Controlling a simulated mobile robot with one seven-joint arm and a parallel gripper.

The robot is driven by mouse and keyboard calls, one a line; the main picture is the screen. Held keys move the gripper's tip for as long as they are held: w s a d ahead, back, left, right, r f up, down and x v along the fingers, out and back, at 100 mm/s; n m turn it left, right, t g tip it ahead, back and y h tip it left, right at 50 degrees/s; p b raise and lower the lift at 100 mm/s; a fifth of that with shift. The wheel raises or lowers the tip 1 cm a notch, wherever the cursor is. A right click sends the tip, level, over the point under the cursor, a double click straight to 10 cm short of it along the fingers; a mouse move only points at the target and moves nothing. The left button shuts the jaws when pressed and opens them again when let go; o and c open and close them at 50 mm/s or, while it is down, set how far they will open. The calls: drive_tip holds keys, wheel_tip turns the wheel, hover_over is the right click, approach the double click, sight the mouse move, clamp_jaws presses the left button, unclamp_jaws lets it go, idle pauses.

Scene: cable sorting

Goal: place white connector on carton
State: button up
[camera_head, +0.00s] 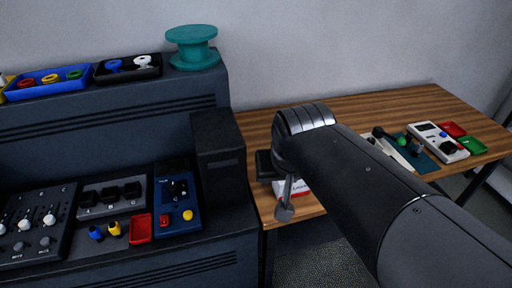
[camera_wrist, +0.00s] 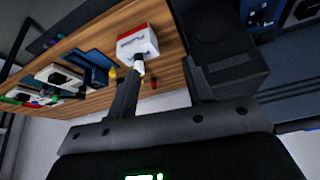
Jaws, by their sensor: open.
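The carton (camera_wrist: 138,40) is a small white box with red print, on the wooden table in the wrist view. In the head view only a white and red piece of it (camera_head: 302,188) shows beside my arm. The white connector (camera_wrist: 139,67) is a small white piece at the carton's lower edge in the wrist view. I cannot tell whether it rests on the carton or just beside it. My gripper (camera_wrist: 160,75) is open, its two dark fingers apart, with the connector near the left finger. In the head view my arm hides most of this spot.
A dark speaker-like box (camera_head: 218,155) stands close to the table's left end. A white device (camera_head: 438,140) and red and green trays lie at the table's right. The console (camera_head: 90,220) at left holds panels, with a teal spool (camera_head: 192,46) on its top shelf.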

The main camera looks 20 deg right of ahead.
drive_tip(key=shift+s+a+n+y, duration=0.2)
drive_tip(key=shift+s+a+n, duration=0.3)
drive_tip(key=shift+s, duration=0.35)
drive_tip(key=shift+s+a+n+y, duration=0.2)
drive_tip(key=shift+s+a+n, duration=0.3)
drive_tip(key=shift+s, duration=0.35)
drive_tip(key=shift+o, duration=0.2)
